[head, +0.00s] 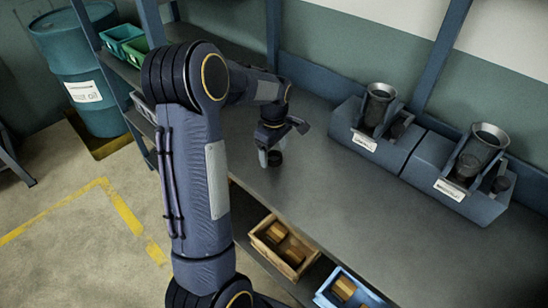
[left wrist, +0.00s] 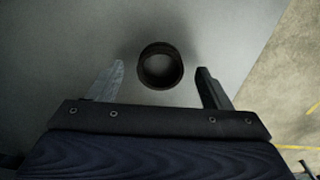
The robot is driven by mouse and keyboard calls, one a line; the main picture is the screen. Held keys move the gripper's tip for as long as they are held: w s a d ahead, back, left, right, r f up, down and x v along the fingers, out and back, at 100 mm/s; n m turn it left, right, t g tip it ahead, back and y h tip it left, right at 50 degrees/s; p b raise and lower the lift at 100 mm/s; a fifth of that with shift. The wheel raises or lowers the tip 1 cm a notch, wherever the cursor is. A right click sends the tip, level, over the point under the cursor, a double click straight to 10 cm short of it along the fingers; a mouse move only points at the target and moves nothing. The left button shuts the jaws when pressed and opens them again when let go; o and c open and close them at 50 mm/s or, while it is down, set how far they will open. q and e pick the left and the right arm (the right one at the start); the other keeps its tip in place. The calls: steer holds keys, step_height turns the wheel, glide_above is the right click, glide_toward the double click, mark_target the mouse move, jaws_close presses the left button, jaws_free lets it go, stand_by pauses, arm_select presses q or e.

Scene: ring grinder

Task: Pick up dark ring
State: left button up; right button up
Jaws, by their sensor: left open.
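The dark ring (left wrist: 161,66) lies on the grey bench top. In the left wrist view it sits between and a little beyond the fingers of my left gripper (left wrist: 160,86). The fingers are spread wide, with a gap on both sides of the ring. In the head view my left gripper (head: 270,150) points down at the bench, and the ring (head: 275,159) shows as a small dark shape by the fingers, partly hidden. My right gripper is in neither view.
Two labelled blue machines with metal cups, a left one (head: 374,125) and a right one (head: 470,170), stand at the back right of the bench (head: 310,190). A wooden box (head: 262,247) and a blue box (head: 325,297) are below. The bench middle is clear.

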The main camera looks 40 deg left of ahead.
arm_select(q)
steer(key=shift+f, duration=0.5)
steer(key=c, duration=1.1)
steer(key=shift+r, duration=0.15)
steer(key=shift+c, duration=0.2)
